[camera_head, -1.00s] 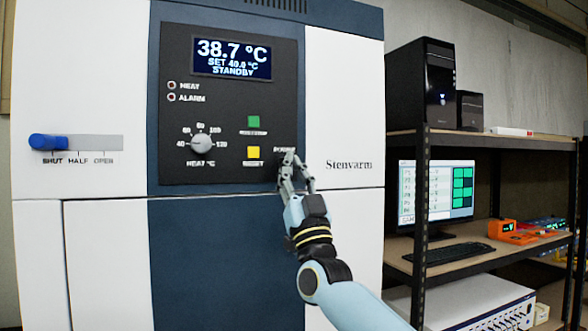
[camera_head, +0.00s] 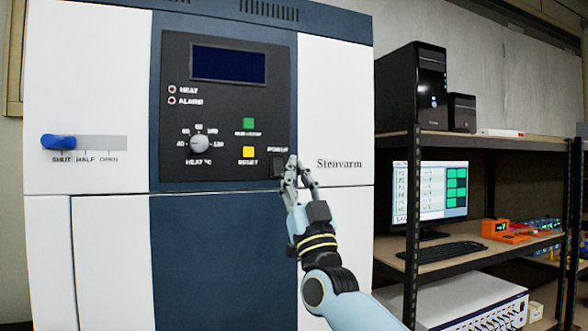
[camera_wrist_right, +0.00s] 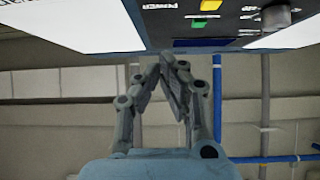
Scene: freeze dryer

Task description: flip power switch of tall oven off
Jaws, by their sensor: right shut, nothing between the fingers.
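The tall oven (camera_head: 333,101) has a dark control panel with a blank display (camera_head: 228,65). Its heat and alarm lamps look unlit. The black power switch (camera_head: 277,167) sits at the panel's lower right under the POWER label; it is partly hidden by my fingers. My right gripper (camera_head: 292,160) is shut and empty, its fingertips just right of the switch; I cannot tell if they touch it. In the right wrist view the gripper (camera_wrist_right: 172,62) is shut below the panel, with the POWER label (camera_wrist_right: 158,7) above it. My left gripper is not in view.
A green button (camera_head: 248,123), a yellow reset button (camera_head: 248,152) and a heat knob (camera_head: 199,143) are on the panel. A blue slider (camera_head: 58,142) stands at SHUT. A shelf (camera_head: 468,141) with computers, a monitor (camera_head: 430,192) and a keyboard is at right.

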